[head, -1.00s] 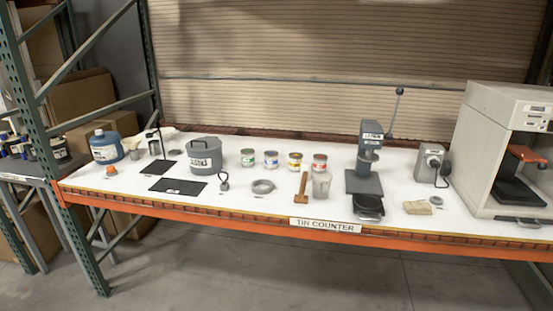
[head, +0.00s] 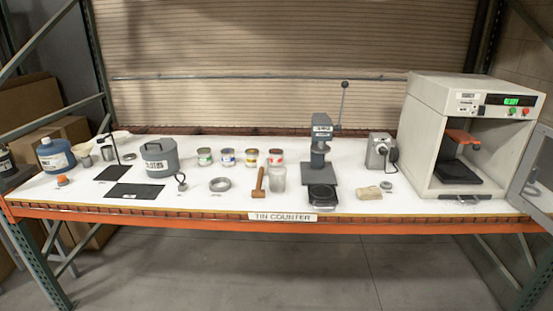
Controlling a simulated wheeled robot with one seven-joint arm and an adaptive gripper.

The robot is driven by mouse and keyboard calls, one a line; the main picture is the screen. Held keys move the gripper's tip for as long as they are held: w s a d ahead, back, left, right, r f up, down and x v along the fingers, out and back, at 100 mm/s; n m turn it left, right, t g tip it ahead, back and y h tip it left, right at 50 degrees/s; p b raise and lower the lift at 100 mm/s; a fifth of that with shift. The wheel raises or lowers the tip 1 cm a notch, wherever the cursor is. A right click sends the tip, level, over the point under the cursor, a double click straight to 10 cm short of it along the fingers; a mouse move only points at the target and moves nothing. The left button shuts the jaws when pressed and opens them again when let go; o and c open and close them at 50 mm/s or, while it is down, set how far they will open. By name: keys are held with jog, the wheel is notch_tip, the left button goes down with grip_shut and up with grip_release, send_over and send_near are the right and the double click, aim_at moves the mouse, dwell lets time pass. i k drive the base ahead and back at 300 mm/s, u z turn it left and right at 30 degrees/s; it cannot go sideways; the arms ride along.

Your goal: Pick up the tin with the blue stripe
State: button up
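The tin with the blue stripe (head: 227,158) stands upright on the white counter (head: 215,203) in the head view, second from the left in a row of similar small tins. The tin with the green stripe (head: 205,157) is on its left. The tin with the yellow stripe (head: 250,158) and the tin with the red stripe (head: 276,157) are on its right. Small gaps separate the tins. My gripper is not in view.
A grey pot (head: 160,158) stands left, a lever press (head: 321,160) right. A large machine (head: 432,105) fills the right end, its door (head: 537,175) open.

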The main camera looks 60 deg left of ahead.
aim_at(228, 160)
jog(key=z, duration=0.05)
jog(key=i, duration=1.65)
jog(key=u, duration=3.6)
